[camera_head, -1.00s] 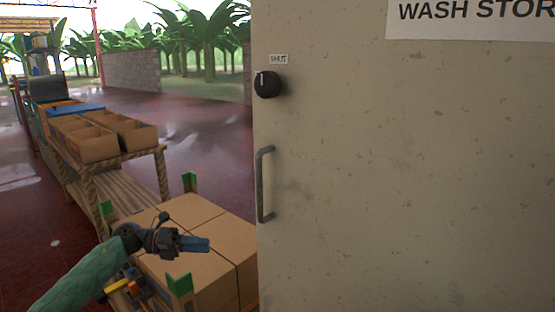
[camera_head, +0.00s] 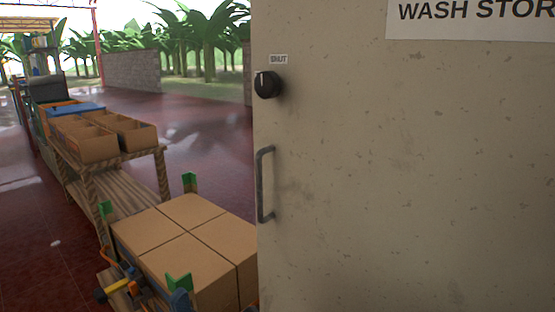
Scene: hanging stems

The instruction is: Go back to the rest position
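Neither of my grippers shows in the head view. A large beige door or panel (camera_head: 400,180) fills the right side. It has a black round knob (camera_head: 267,84) under a small label reading SHUT, and a grey vertical handle (camera_head: 262,185) below it. Nothing touches the knob or the handle. A sign (camera_head: 470,15) at the top reads WASH STOR, cut off by the picture edge.
Cardboard boxes (camera_head: 190,240) with green corner posts stand low beside the panel's left edge. Strapping gear, yellow and blue, lies in front of them. A wooden bench (camera_head: 125,187) with open cartons (camera_head: 95,142) runs behind. The red floor (camera_head: 205,130) beyond is clear.

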